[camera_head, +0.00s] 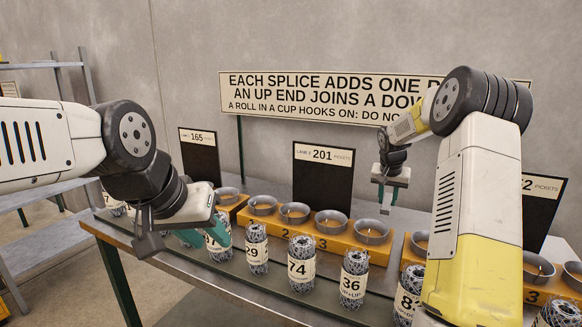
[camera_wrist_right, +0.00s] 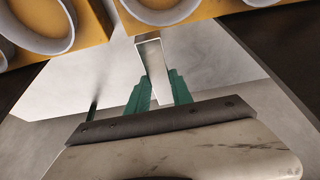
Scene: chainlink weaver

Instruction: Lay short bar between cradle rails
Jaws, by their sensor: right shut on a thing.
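My right gripper (camera_head: 387,194) hangs above the back of the bench, near the right end of the middle cup row. In the right wrist view its green fingers (camera_wrist_right: 159,92) are shut on a short silver-grey bar (camera_wrist_right: 150,56). The bar sticks out past the fingertips toward the orange cup stand. My left gripper (camera_head: 204,233) is low over the front left of the bench, by a wire roll (camera_head: 216,243). Its green fingers look apart, with nothing visible held between them. I cannot make out the cradle rails in either view.
An orange stand (camera_head: 287,234) holds several grey cups (camera_head: 294,212). Labelled wire rolls (camera_head: 302,265) stand along the bench's front. Black ticket boards (camera_head: 323,173) stand behind, under a wall sign (camera_head: 300,95). My right arm hides part of the right side.

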